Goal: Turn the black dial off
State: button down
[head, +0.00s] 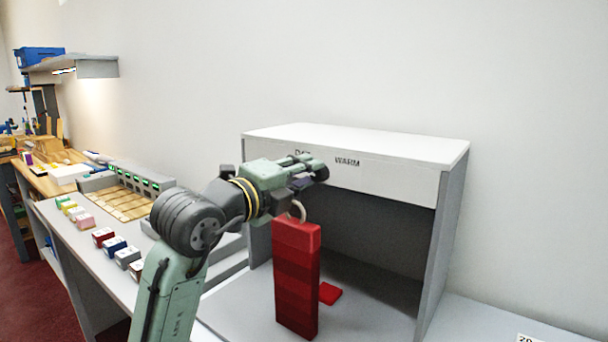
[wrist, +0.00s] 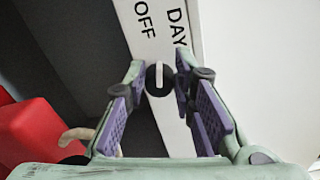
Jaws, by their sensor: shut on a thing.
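The black dial (wrist: 158,80) sits on the white front panel (head: 390,185) of a light booth. In the wrist view it is between my fingertips, with a white pointer line running roughly up the picture. The OFF label (wrist: 145,20) and the DAY label (wrist: 177,25) are printed beyond it; the pointer's exact setting is hard to tell. My gripper (head: 320,172) is shut on the dial at the panel's left part. In the head view my gripper hides the dial and part of a label; the WARM label (head: 347,162) shows to its right.
A tall red block (head: 297,275) with a pale ring on top stands just below my gripper, in the booth's opening. A small red piece (head: 329,293) lies behind it. Several small coloured blocks line the counter at left. The booth's right wall (head: 440,240) bounds the opening.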

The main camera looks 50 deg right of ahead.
jog(key=shift+f, duration=0.1)
jog(key=c, duration=1.3)
grip_release()
jog(key=shift+c, duration=0.2)
notch_tip(320, 180, up, 10)
